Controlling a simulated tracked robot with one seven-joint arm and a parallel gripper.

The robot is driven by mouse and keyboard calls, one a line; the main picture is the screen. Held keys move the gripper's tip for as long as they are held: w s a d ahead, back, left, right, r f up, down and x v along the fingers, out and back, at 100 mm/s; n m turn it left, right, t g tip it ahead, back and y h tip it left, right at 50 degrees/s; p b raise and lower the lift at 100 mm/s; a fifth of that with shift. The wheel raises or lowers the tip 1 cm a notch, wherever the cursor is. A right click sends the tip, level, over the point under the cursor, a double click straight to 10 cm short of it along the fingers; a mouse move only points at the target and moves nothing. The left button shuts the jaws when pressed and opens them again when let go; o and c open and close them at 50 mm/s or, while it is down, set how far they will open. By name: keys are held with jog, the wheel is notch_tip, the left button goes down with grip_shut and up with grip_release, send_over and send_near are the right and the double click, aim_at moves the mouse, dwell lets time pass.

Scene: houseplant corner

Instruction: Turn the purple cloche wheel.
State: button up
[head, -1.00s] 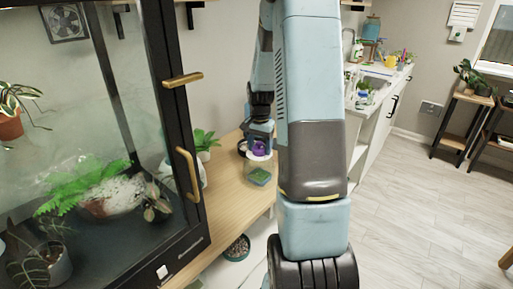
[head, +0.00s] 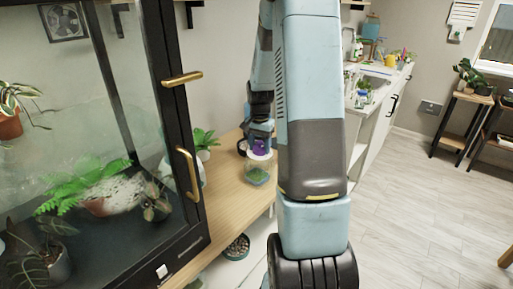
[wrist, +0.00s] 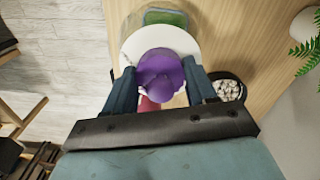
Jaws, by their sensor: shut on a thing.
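The purple cloche wheel (wrist: 160,72) sits on the white round top (wrist: 178,38) of a clear cloche. In the head view the wheel (head: 259,146) shows small above the clear cloche (head: 258,172), which stands on the wooden bench and has something green inside. My gripper (wrist: 163,80) comes from above with its two blue fingers on either side of the wheel, and it is shut on the wheel. In the head view my gripper (head: 260,138) is partly hidden by my arm. A small red part (wrist: 149,106) shows below the wheel in the wrist view.
A glass cabinet with a black frame and brass handles (head: 188,172) stands close on the left. A potted plant (head: 204,142) is beside the cloche on the wooden bench (head: 222,192). A dark bowl of pale stones (wrist: 229,88) is near the right finger.

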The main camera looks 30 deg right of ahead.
jog(key=shift+n, duration=0.8)
dwell(1.2)
jog(key=o, duration=1.1)
jog(key=shift+c, duration=0.2)
notch_tip(320, 180, up, 14)
jog(key=shift+f, duration=0.1)
